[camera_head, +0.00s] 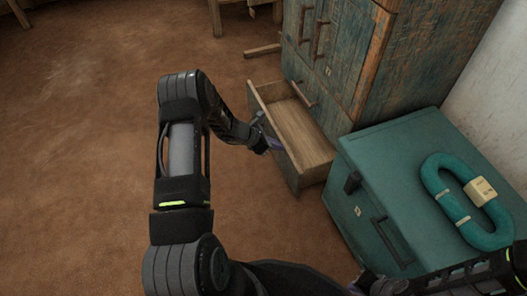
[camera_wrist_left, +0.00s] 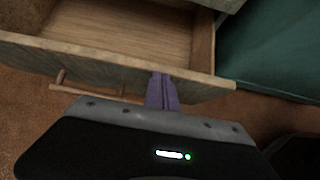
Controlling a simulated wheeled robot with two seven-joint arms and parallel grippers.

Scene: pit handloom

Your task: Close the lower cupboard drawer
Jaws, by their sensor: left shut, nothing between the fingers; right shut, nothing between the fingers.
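The lower cupboard drawer (camera_head: 296,124) is pulled out from the weathered blue-green wooden cupboard (camera_head: 345,50), and its inside looks empty. In the left wrist view the top edge of the drawer front (camera_wrist_left: 209,79) crosses the picture, with a wooden bar handle (camera_wrist_left: 95,92) on its outer face. My left gripper (camera_head: 274,145) is at the drawer front, its purple fingers (camera_wrist_left: 162,92) shut and empty against or very close to the front's outer face, to the right of the handle. The right gripper cannot be made out; part of my right arm shows at the bottom right.
A teal chest (camera_head: 375,160) with dark handles stands right of the drawer, close to its side. A teal coiled hose-like bundle (camera_head: 440,190) with a pale label lies on it. Brown earthen floor (camera_head: 80,130) is open to the left. Wooden legs stand at the back.

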